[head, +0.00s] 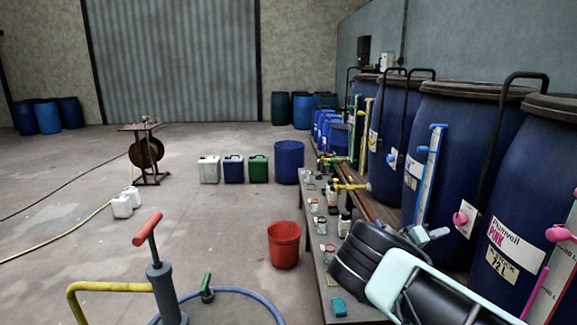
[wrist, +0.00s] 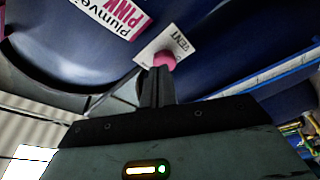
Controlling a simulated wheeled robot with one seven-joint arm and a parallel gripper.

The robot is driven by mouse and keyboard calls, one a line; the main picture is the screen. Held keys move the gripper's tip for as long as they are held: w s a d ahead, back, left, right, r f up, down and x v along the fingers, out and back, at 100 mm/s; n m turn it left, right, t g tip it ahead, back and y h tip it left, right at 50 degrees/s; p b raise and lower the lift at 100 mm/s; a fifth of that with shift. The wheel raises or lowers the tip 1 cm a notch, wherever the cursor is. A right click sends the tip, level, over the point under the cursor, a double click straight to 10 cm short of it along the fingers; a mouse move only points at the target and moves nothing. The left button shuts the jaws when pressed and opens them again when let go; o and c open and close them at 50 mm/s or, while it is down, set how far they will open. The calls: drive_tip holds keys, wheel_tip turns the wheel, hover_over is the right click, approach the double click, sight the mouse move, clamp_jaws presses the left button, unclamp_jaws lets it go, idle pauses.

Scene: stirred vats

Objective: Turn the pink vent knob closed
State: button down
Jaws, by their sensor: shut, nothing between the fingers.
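The pink vent knob (wrist: 165,61) sits on a white plate marked VENT (wrist: 172,42) in the wrist view. My gripper (wrist: 157,72) is shut, with its fingertips right at the knob and overlapping its lower left edge in the picture. I cannot tell whether they touch it. In the head view the pink vent knob (head: 460,218) shows on its white plate, on the blue vat (head: 530,190) with the Plumveil PINK label (head: 503,237).
Other blue vats (head: 455,120) stand along the right wall, with gauge strips and black pipes. Another pink fitting (head: 560,233) is at the right edge. A low bench (head: 322,262) holds small jars. A red bucket (head: 284,245) stands on the floor, which is open to the left.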

drive_tip(key=shift+s+f+x, duration=0.1)
drive_tip(key=shift+s+x, duration=0.1)
drive_tip(key=shift+x, duration=0.7)
drive_tip(key=shift+s+f+x, duration=0.1)
drive_tip(key=shift+s+x, duration=0.05)
drive_tip(key=shift+x, duration=0.8)
drive_tip(key=shift+s+f+x, duration=0.15)
drive_tip(key=shift+s+x, duration=0.05)
drive_tip(key=shift+x, duration=0.7)
drive_tip(key=shift+d, duration=0.2)
drive_tip(key=shift+w+r+b, duration=0.2)
drive_tip(key=shift+w+b, duration=0.1)
drive_tip(key=shift+b, duration=0.35)
drive_tip(key=shift+w+a+b, duration=0.1)
drive_tip(key=shift+w+b, duration=0.1)
drive_tip(key=shift+b, duration=2.45)
drive_tip(key=shift+f, duration=0.15)
drive_tip(key=b, duration=0.2)
approach(468, 225)
drive_tip(key=shift+a, duration=0.65)
